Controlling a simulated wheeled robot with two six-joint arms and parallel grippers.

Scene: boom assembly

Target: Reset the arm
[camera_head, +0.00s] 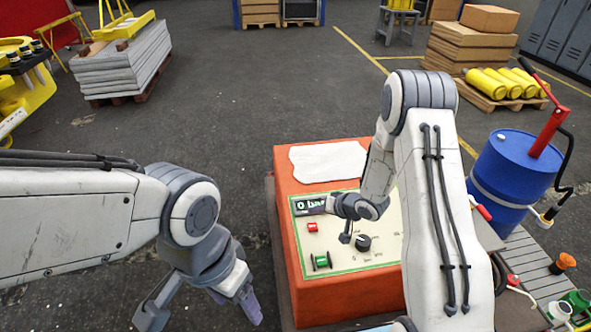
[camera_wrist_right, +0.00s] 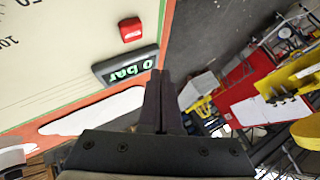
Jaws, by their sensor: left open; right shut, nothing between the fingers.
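My left arm comes in from the left, and its gripper (camera_head: 203,308) hangs open and empty above the floor, left of the orange control box (camera_head: 345,300). My right arm reaches over the box. My right gripper (camera_head: 346,238) is shut and empty over the panel; in the right wrist view its closed fingers (camera_wrist_right: 161,75) point toward the panel's edge. The panel has a display (camera_head: 311,204) reading "0 bar", which also shows in the right wrist view (camera_wrist_right: 125,67). A red button (camera_head: 312,227), a green switch (camera_head: 321,261) and a black knob (camera_head: 363,243) sit on the panel.
A white sheet (camera_head: 328,161) lies on top of the box. A blue drum (camera_head: 513,172) with a red-handled pump stands to the right. Stacked grey slabs (camera_head: 122,62) and yellow cylinders (camera_head: 499,84) lie farther back. The floor (camera_head: 240,95) behind the box is clear.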

